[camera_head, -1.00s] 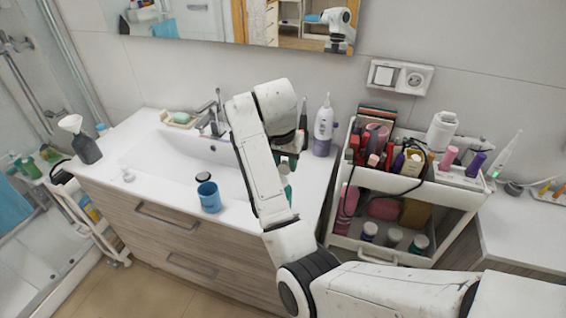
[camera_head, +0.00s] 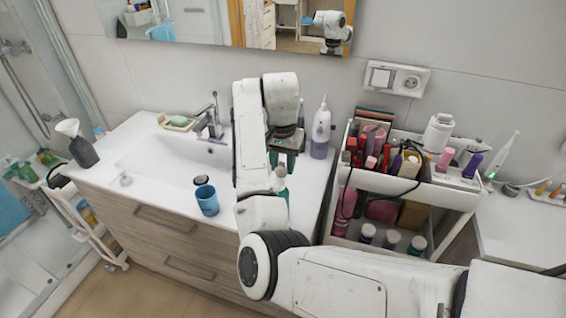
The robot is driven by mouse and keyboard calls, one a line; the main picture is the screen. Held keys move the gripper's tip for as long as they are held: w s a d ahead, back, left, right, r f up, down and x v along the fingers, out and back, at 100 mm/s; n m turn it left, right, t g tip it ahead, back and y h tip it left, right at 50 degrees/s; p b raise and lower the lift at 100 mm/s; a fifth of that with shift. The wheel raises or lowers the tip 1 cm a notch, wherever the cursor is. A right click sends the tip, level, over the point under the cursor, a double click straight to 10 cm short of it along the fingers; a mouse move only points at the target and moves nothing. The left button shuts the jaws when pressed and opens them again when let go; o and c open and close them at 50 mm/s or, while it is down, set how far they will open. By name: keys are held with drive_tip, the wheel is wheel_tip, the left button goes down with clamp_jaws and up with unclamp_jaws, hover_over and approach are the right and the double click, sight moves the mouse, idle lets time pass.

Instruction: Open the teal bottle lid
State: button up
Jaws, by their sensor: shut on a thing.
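The teal bottle (camera_head: 284,193) stands upright on the white countertop right of the sink, partly hidden behind my forearm. Its pale lid (camera_head: 279,172) shows at the top, just under my fingers. My gripper (camera_head: 282,162) points down over the bottle, with dark teal fingertips at the lid. It is shut on the lid; the exact contact is small and partly covered by my arm. The lid appears to sit at the bottle's top, and I cannot tell whether it is loose.
A white and lilac bottle (camera_head: 320,130) stands close behind the gripper on the right. The cosmetics cart (camera_head: 385,256) is full of items to the right. A blue cup (camera_head: 207,200) stands on the counter's front edge at left. The sink basin (camera_head: 180,155) lies left of my arm.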

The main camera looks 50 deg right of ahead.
sight(282, 166)
drive_tip(key=shift+s+f, duration=0.1)
drive_tip(key=shift+f, duration=0.15)
drive_tip(key=o, duration=0.7)
drive_tip(key=shift+a, duration=0.1)
drive_tip(key=o, duration=0.3)
drive_tip(key=shift+r, duration=0.1)
drive_tip(key=shift+o, duration=0.2)
wheel_tip(282, 166, up, 11)
drive_tip(key=shift+a, duration=0.15)
